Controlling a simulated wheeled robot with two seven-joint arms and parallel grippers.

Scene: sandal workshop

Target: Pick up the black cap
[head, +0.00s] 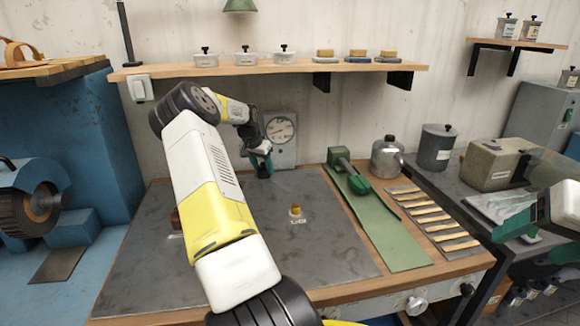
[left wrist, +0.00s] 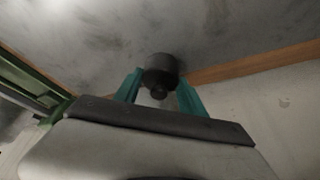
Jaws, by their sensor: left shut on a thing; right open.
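The black cap (left wrist: 160,72) is between the teal fingers of my left gripper (left wrist: 160,92) in the left wrist view. The gripper is shut on it, with a small knob of the cap facing the camera. In the head view my left gripper (head: 262,163) is above the back of the dark work mat, in front of the round dial; the cap is too small there to make out clearly. My right gripper (head: 512,226) is open at the right edge, over the dark side bench, and partly cut off by the frame.
A small amber item (head: 296,210) with a white label stands on the dark mat (head: 330,255). A brown object (head: 175,219) is partly hidden behind my left arm. A green tool (head: 350,170) lies on a green strip (head: 385,235), beside a row of wooden-handled tools (head: 432,218). A shelf (head: 300,68) runs above.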

